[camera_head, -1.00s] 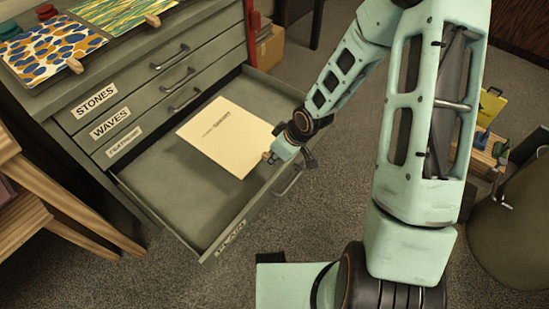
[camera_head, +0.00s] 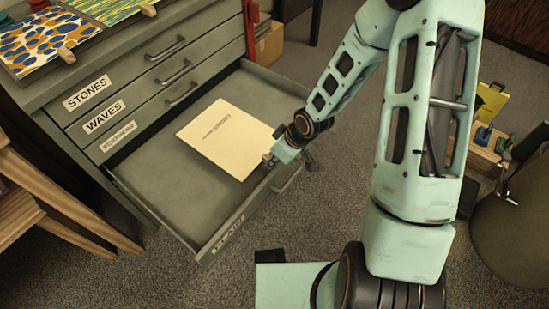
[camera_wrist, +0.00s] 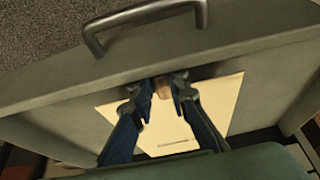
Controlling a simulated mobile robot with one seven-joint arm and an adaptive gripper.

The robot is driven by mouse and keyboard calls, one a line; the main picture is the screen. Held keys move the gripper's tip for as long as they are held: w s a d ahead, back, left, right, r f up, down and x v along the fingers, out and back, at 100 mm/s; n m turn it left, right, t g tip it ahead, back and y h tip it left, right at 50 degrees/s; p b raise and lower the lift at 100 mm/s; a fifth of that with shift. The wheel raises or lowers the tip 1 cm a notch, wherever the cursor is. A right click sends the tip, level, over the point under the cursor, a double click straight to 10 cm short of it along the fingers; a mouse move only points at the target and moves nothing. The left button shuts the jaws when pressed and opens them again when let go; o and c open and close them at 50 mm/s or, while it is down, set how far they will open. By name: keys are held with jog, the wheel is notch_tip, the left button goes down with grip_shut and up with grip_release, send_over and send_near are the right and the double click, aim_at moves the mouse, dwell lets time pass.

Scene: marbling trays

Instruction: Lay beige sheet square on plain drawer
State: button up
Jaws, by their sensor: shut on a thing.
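The beige sheet (camera_head: 220,140) shows within the open bottom drawer (camera_head: 165,190), toward the right. It has a short line of dark print and its edges look turned relative to the drawer's sides. My gripper (camera_head: 268,158) is at its right corner, near the drawer's front wall. In the wrist view my gripper (camera_wrist: 163,86) is shut on a small brown tab at the edge of the sheet (camera_wrist: 166,125). I cannot tell whether the sheet touches the drawer floor. The label on the drawer front is too oblique to read surely.
The drawer's front handle (camera_wrist: 140,18) and front wall are close to my gripper. Closed drawers labelled STONES (camera_head: 88,94) and WAVES (camera_head: 104,117) are above. A wooden stand (camera_head: 50,200) is at left. Bare drawer floor lies left of the sheet.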

jog(key=shift+f+b, duration=1.45)
jog(key=shift+f, duration=0.85)
grip_shut()
jog(key=shift+s+d, duration=0.1)
jog(key=shift+s, duration=0.05)
jog(key=o, duration=1.3)
grip_release()
jog(key=shift+f+b, duration=0.1)
jog(key=shift+b, duration=0.2)
jog(key=shift+d, duration=0.1)
